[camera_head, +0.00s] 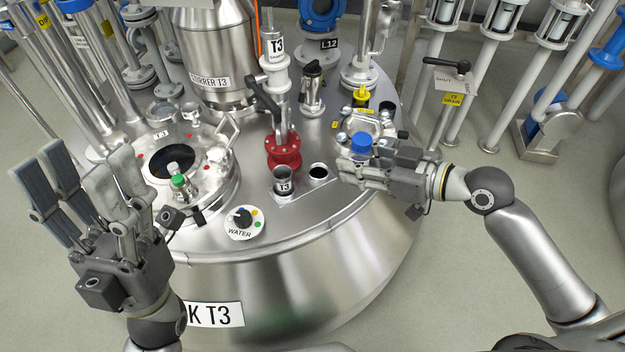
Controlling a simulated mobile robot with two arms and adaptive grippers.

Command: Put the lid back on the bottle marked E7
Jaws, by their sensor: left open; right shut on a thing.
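My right gripper (350,170) is shut around a blue lid (361,143) that shows above its fingers, over the right part of the tank top. The fingers hide what is below the blue lid, so I cannot tell whether a bottle is under it. My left gripper (82,185) is open and empty at the left, fingers pointing up, apart from the tank fittings. A small container with a green cap (180,183) stands by the open round hatch (172,160). A pale-topped one (173,168) is just behind it. No E7 marking is readable.
The steel tank (300,225) carries a red flanged valve (284,150), a dark-mouthed T3 cup (284,182), an open hole (319,171) and a WATER dial (243,217). The stirrer (215,55) and pipes rise behind. Bare tank top lies front right.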

